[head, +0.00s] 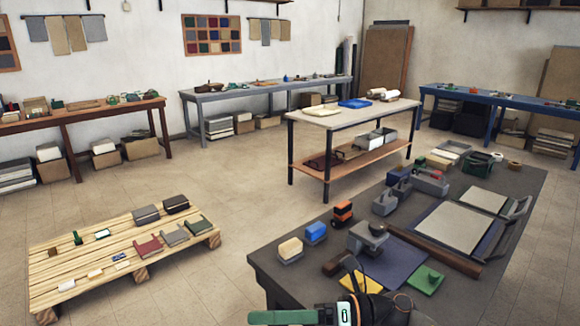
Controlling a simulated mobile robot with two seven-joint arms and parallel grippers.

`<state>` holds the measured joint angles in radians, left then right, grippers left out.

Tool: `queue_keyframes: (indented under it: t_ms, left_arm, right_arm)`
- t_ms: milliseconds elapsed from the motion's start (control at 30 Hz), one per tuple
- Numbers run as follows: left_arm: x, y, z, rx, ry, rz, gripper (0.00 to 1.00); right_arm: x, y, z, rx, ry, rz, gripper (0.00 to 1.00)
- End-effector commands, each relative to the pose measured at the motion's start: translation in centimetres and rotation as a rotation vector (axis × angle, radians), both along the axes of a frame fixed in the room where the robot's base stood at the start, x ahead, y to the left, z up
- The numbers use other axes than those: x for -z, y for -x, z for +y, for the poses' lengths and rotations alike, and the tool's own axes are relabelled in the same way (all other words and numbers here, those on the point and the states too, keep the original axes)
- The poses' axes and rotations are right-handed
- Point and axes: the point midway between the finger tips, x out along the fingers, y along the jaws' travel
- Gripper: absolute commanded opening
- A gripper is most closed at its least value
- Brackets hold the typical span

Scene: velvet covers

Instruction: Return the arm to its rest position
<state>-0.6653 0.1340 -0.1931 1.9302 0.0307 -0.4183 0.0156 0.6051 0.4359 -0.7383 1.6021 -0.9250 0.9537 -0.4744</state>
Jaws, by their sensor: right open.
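My right gripper (345,312) shows at the bottom edge of the head view, cut off by the frame. It is open, and I see nothing held in it. It is at the near end of the dark workbench (262,262), in front of the things on the bench top. My left gripper is not in view.
A pallet (75,262) with books lies at left. The floor (225,240) between is clear.

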Motion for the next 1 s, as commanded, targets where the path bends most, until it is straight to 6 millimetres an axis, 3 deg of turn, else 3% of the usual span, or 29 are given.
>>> queue_keyframes:
  t_ms: [133,233,367,467,567,633,800,900,1000]
  left_arm:
    - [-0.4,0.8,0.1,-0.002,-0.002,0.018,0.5]
    - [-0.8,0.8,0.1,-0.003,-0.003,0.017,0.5]
    - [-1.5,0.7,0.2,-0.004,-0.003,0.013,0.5]
    - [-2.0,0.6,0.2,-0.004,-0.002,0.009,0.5]
    - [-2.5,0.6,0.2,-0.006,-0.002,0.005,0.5]
    - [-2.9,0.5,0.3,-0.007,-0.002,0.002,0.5]
    - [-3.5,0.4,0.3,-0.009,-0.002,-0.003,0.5]
    - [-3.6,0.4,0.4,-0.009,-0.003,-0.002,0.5]
    - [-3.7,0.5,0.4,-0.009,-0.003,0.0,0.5]
  right_arm:
    - [-0.5,-1.4,-0.8,0.197,-0.258,0.374,0.88]
    - [0.7,-2.8,-2.7,0.336,-0.411,0.636,0.88]
    - [4.5,-4.1,-6.3,0.53,-0.589,0.99,0.88]
    - [8.9,-3.8,-9.4,0.683,-0.715,1.266,0.88]
    - [14.2,-2.0,-12.6,0.845,-0.83,1.545,0.88]
    - [18.1,0.3,-14.8,0.962,-0.904,1.738,0.88]
    - [25.6,7.6,-18.5,1.211,-1.047,2.123,0.88]
    - [28.1,11.1,-19.5,1.309,-1.096,2.263,0.88]
    - [29.4,13.2,-20.1,1.364,-1.125,2.342,0.88]
